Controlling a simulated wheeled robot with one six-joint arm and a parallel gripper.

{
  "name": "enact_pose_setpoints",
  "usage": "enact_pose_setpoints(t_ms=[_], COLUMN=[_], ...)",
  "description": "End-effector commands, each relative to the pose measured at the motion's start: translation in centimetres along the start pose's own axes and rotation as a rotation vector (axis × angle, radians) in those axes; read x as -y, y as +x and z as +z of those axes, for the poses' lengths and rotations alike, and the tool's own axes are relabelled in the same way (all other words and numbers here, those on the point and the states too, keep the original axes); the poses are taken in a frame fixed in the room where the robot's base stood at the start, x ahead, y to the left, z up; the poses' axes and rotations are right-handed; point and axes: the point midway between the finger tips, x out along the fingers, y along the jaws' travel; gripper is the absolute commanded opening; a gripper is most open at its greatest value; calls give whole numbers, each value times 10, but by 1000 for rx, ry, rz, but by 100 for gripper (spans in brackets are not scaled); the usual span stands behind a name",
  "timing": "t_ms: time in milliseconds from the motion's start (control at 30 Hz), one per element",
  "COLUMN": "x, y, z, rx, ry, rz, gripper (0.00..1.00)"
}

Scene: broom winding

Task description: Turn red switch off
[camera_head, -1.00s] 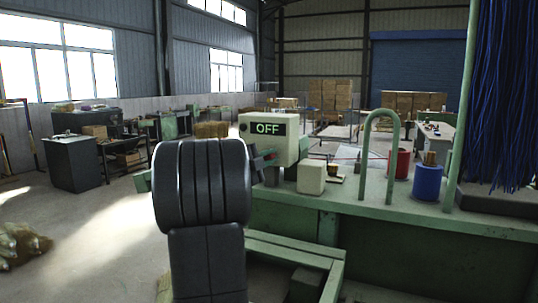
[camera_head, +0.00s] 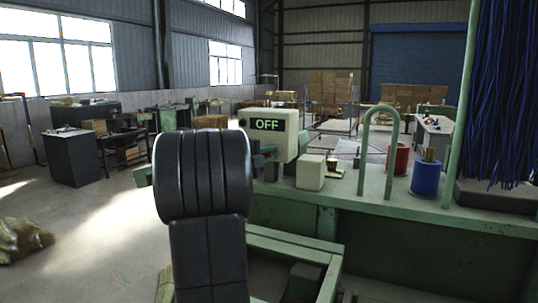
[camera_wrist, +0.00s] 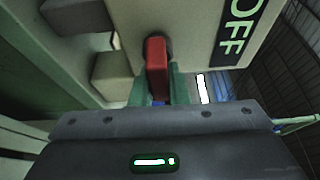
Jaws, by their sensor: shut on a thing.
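The control box (camera_head: 282,124) stands on the green machine bench and its label reads OFF. The red switch (camera_wrist: 156,66) juts from the box's face in the wrist view, beside the OFF label (camera_wrist: 238,28). My gripper (camera_wrist: 157,88) is at the switch, its green fingers on either side of it and shut on it. In the head view my dark arm hides the switch and most of the gripper.
A cream block (camera_head: 311,172) sits on the green bench (camera_head: 400,205) right of the box. A green hoop (camera_head: 381,135), a red spool (camera_head: 398,158) and a blue spool (camera_head: 427,178) stand farther right. Blue bristles (camera_head: 505,95) hang at the right edge.

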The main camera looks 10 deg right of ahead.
Motion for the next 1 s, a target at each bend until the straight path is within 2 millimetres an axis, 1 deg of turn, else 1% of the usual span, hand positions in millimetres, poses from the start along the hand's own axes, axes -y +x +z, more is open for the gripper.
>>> enact_pose_setpoints(t_ms=[67, 100, 167, 200, 433, 567, 667, 1000], x=[-2, -2, -2, -2, -1, -1, -2, -3], y=[0, 0, 0, 0, 0, -7, -21, -98], z=[1, 1, 0, 0, 0, 0, 1, 1], rx=[1, 1, 1, 1, 0, 1, 3, 5], ry=[0, 0, 0, 0, 0, 0, 0, 1], rz=[4, 4, 3, 3, 1, 0, 0, 1], gripper=[0, 22, 34, 36, 36, 36, 36, 36])
